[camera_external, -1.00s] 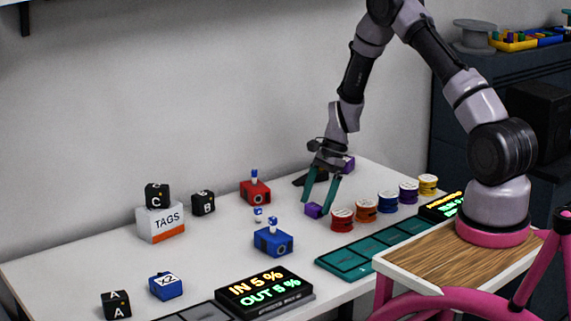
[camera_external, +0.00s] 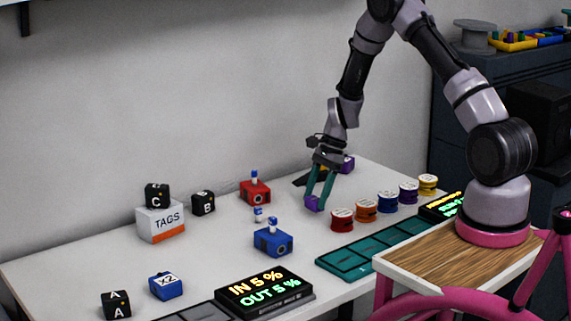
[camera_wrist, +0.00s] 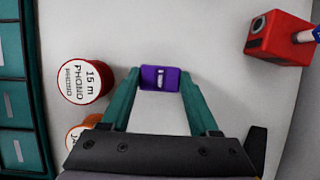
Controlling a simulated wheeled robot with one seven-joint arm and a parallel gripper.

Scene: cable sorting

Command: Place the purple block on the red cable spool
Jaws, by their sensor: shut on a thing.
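The purple block (camera_external: 312,203) is between the fingertips of my gripper (camera_external: 317,200), which is shut on it. In the wrist view the block (camera_wrist: 160,78) shows between the two teal fingers. I cannot tell whether it still touches the table. The red cable spool (camera_external: 342,219) stands upright just right of the block in the external view. In the wrist view the spool (camera_wrist: 86,80) is to the left, with a white label reading 15 m PHONO. Its top is bare.
Orange (camera_external: 366,210), blue (camera_external: 388,202), purple (camera_external: 408,192) and yellow (camera_external: 428,184) spools run in a row behind the red one. A teal tray (camera_external: 345,262) lies in front. A red box (camera_external: 255,192) and a blue box (camera_external: 273,242) stand to the left.

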